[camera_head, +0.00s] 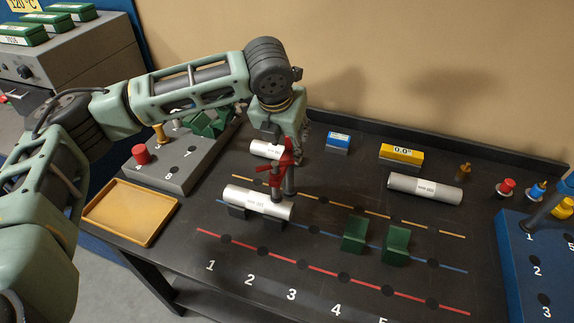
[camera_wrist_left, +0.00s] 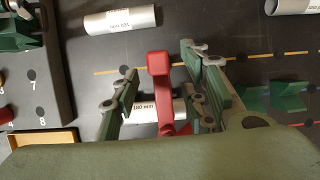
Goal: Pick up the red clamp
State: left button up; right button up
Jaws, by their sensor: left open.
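The red clamp (camera_head: 273,178) is near the middle of the bench, just below my left wrist in the head view. In the left wrist view the red clamp (camera_wrist_left: 161,92) stands between the two fingers of my left gripper (camera_wrist_left: 164,88). The gripper is open, with a finger on either side and gaps visible beside the clamp's upper part. The clamp's lower end is partly hidden by my gripper body in the wrist view. A grey upright part shows beside the clamp in the head view; I cannot tell whether it is my finger.
A white cylinder (camera_head: 257,203) lies on dark supports close to the clamp. Another white cylinder (camera_head: 265,149) is behind it, and one (camera_head: 425,188) lies at right. Green blocks (camera_head: 396,243) stand front right. A yellow tray (camera_head: 130,211) and grey peg stand (camera_head: 180,178) are left.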

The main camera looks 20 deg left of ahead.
pick_arm(q)
jog(key=shift+x, duration=1.2)
jog(key=shift+r, duration=0.1)
jog(key=shift+c, duration=0.8)
grip_shut()
jog(key=shift+w+r, duration=0.1)
